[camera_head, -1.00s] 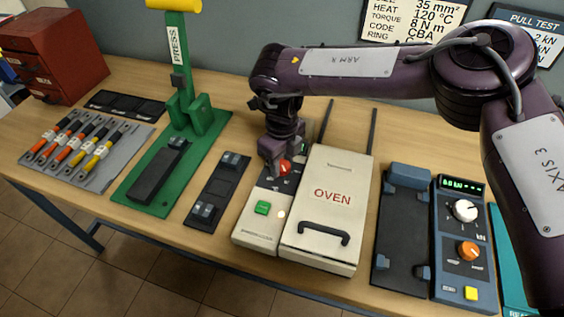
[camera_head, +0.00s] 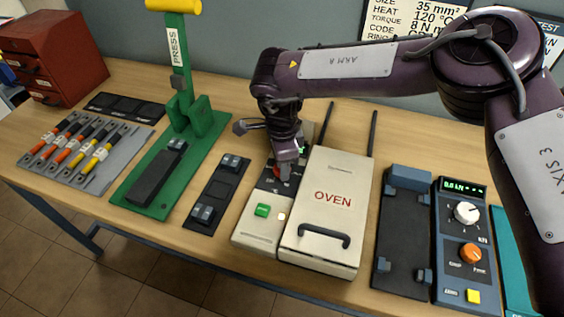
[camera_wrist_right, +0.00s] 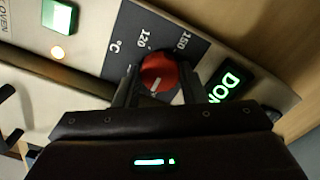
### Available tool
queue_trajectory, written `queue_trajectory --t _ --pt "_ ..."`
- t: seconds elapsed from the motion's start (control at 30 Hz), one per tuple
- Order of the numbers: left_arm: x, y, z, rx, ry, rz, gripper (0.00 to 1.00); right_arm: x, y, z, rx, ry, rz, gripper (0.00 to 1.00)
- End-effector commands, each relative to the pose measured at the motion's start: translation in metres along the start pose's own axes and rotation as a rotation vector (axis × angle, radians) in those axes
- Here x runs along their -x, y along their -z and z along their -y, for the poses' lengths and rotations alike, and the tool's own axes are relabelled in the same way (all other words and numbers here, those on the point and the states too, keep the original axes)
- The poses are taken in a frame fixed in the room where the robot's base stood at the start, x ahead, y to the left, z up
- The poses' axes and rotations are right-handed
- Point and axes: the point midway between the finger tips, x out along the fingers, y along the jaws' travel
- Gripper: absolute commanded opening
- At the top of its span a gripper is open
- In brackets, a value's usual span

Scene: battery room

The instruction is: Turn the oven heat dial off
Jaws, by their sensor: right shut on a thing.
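The red heat dial (camera_wrist_right: 158,72) sits on the dark panel of the oven's control box, beside the marks 120 and 150 and a °C sign. In the right wrist view its white pointer line lies towards the lower side, away from both numbers. My right gripper (camera_wrist_right: 160,84) has one finger on each side of the dial and is shut on it. In the head view the right gripper (camera_head: 285,164) reaches down from above and hides most of the dial. The white oven (camera_head: 332,180) has its lid down. My left gripper is not in view.
A green button (camera_head: 262,210) and a lit amber lamp (camera_head: 282,216) are on the control box. A green press (camera_head: 190,115) stands left; a blue tester (camera_head: 462,240) stands right.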

Motion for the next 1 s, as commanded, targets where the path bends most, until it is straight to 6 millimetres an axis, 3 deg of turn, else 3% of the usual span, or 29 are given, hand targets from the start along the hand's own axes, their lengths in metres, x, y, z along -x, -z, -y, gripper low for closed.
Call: queue_trajectory --t 0.4,1.0 --pt "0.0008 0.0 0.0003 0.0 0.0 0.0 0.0 0.0016 0.0002 0.0013 0.219 0.003 0.0 0.14" --pt "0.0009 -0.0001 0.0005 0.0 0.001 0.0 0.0 0.0017 0.0 0.0017 0.262 0.005 0.0 0.14"
